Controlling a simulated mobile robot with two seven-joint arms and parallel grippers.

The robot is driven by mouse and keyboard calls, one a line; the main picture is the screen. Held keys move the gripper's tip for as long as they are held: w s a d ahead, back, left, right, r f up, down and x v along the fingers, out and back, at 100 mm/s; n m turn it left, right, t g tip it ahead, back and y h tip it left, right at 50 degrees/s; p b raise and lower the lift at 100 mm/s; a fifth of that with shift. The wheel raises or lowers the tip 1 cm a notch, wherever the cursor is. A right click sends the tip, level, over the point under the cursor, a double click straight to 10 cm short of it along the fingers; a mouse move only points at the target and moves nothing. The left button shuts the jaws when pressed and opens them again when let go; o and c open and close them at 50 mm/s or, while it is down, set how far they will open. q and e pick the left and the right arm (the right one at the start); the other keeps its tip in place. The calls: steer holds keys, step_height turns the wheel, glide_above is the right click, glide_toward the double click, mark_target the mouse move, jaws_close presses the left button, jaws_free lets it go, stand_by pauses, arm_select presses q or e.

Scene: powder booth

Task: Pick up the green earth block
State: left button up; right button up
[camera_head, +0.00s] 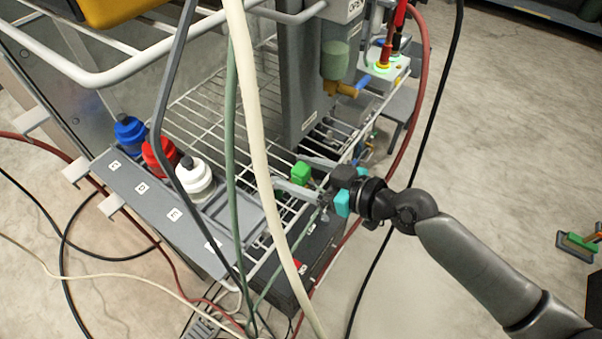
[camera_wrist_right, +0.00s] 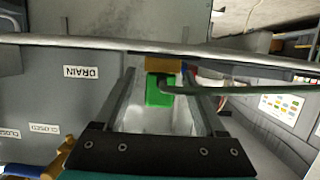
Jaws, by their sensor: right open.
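The green earth block (camera_head: 301,173) is at the right side of the wire rack in the head view. My right gripper (camera_head: 288,170) reaches in from the right with its two fingers spread. The block appears between the fingers. In the wrist view, the green block (camera_wrist_right: 157,92) shows between my right gripper's open fingers (camera_wrist_right: 160,80), apart from both. A brownish-yellow part lies beside the block's upper edge there. My left gripper is not in view.
Green and cream hoses (camera_head: 256,130) hang in front of the wire rack (camera_head: 205,100). A grey tray (camera_head: 130,188) holds blue, red and white capped bottles on the left. A grey column (camera_head: 305,75) stands behind my right gripper.

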steer(key=shift+x, duration=1.4)
steer(key=shift+d, duration=0.1)
jaws_close()
